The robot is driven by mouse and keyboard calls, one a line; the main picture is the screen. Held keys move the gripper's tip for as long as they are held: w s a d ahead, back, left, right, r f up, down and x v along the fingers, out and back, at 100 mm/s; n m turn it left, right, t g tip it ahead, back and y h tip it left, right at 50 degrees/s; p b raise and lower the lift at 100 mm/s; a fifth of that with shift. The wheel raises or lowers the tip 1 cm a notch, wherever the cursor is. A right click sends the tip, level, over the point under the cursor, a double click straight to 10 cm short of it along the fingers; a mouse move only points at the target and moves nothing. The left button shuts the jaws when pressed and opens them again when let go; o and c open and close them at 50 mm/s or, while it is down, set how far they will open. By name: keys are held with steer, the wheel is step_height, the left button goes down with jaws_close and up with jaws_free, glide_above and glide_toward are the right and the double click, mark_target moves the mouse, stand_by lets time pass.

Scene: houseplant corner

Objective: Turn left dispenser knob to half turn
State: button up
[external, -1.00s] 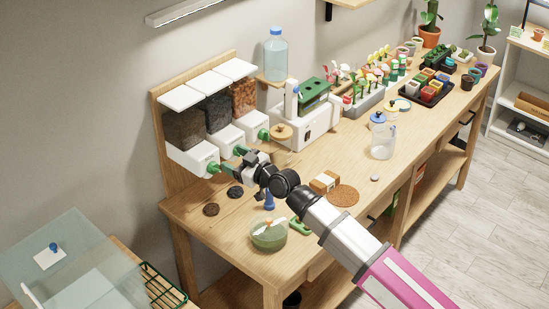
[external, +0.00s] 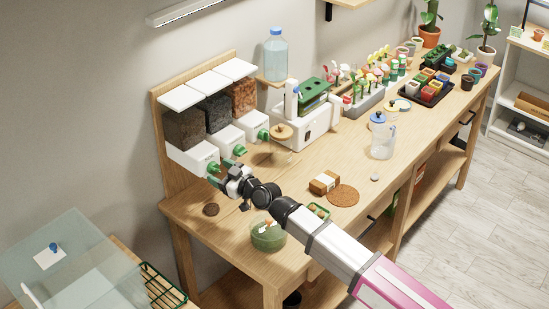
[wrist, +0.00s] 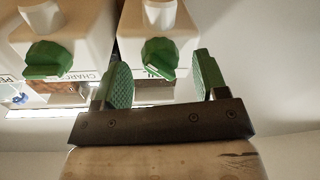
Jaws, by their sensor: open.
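The left dispenser, a white bin under a dark-filled hopper, has a green knob (external: 213,167) on its front. My gripper (external: 219,173) is at this knob, coming from the front right. In the wrist view, the picture seems turned over, and the knob (wrist: 160,57) appears on the right. It lies between and beyond the two green fingers of my gripper (wrist: 163,80), which are open with gaps on both sides. I cannot tell the knob's exact angle.
The middle dispenser's green knob (external: 239,150) is close to the right; it also shows in the wrist view (wrist: 47,60). A third knob (external: 262,135) is further along. A green bowl (external: 268,237) stands under my arm.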

steer(key=shift+w+a, duration=0.45)
steer(key=shift+a, duration=0.05)
steer(key=c, duration=0.9)
steer(key=shift+m, duration=0.3)
steer(key=m, duration=0.4)
steer(key=shift+s+m+t, duration=0.1)
steer(key=shift+m+t, duration=0.2)
steer(key=shift+m, duration=2.1)
